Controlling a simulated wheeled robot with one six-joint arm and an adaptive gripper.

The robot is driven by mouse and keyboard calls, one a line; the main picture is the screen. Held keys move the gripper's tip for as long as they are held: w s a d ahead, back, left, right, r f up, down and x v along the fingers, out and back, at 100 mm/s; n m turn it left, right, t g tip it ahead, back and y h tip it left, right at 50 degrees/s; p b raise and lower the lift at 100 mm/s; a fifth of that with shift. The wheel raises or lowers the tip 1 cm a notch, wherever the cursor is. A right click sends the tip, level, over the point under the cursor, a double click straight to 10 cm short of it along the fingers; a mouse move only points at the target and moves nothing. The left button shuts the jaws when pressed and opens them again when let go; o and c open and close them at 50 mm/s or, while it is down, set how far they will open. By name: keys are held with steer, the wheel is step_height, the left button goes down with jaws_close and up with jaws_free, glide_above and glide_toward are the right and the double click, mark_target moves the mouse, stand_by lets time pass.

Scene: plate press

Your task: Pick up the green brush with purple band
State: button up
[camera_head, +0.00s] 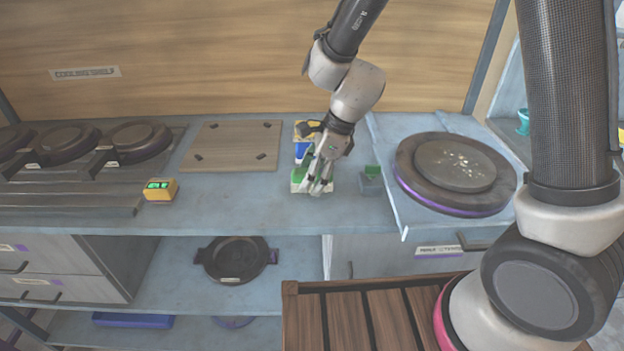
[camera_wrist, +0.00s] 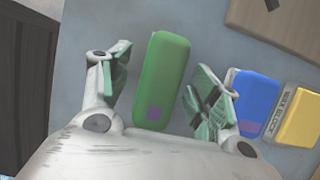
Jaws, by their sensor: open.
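The green brush (camera_wrist: 166,62) lies between my open fingers in the wrist view, with a small purple patch near its lower end. My gripper (camera_wrist: 160,88) is open, one finger on each side of the brush, with gaps visible on both sides. In the head view my gripper (camera_head: 318,182) is low over the counter, and a green part of the brush (camera_head: 298,174) shows beside its fingers.
A small grey block with a green top (camera_head: 371,178) stands right of my gripper, before the round press plate (camera_head: 455,170).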

steer(key=shift+c, duration=0.3)
steer(key=c, duration=1.1)
steer(key=shift+o, duration=0.2)
step_height(320, 180, up, 10)
steer(key=shift+r, duration=0.25)
